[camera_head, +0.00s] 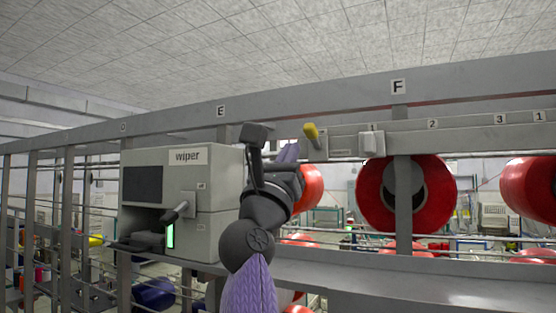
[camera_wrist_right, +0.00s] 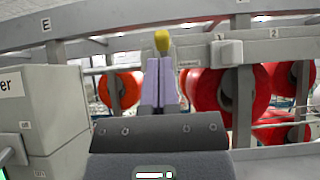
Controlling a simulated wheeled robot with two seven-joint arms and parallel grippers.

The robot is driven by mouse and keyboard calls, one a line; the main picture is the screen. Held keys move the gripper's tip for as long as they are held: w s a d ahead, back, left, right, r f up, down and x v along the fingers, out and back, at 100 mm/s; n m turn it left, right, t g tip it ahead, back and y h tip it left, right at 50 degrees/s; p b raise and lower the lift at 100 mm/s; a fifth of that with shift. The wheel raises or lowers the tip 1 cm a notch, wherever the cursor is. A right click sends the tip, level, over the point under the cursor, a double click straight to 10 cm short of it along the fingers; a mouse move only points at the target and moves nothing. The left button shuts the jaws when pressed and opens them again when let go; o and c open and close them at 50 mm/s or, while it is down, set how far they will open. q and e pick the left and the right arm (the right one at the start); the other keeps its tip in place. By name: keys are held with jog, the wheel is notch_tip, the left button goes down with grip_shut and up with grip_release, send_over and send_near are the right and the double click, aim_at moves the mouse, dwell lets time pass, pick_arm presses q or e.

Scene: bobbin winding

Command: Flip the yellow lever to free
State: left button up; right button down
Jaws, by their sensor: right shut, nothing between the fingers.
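The yellow lever (camera_head: 311,134) sticks up at the left end of the grey labelled rail in the head view, its top leaning slightly left. In the wrist view its rounded yellow end (camera_wrist_right: 162,41) shows just above my fingertips. My right gripper (camera_head: 289,151) is shut and empty, a little left of and below the lever in the head view. In the wrist view its pale purple fingers (camera_wrist_right: 160,82) point at the lever and hide its lower part. I cannot tell whether they touch. My left gripper is not in view.
A grey box marked "wiper" (camera_head: 180,190) stands left of my right arm. A white switch (camera_head: 371,142) sits on the rail right of the lever. Large red bobbins (camera_head: 440,195) hang behind the rail and post. A grey ledge (camera_head: 400,282) runs below.

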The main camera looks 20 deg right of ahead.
jog(key=shift+s+a+r+b, duration=0.25)
jog(key=shift+s+a+r, duration=0.1)
jog(key=shift+s+a, duration=0.45)
jog(key=shift+s+a+r+b, duration=0.2)
jog(key=shift+s+a+r, duration=0.15)
jog(key=shift+s+a, duration=0.45)
jog(key=shift+w+a, duration=0.1)
jog(key=shift+w, duration=0.1)
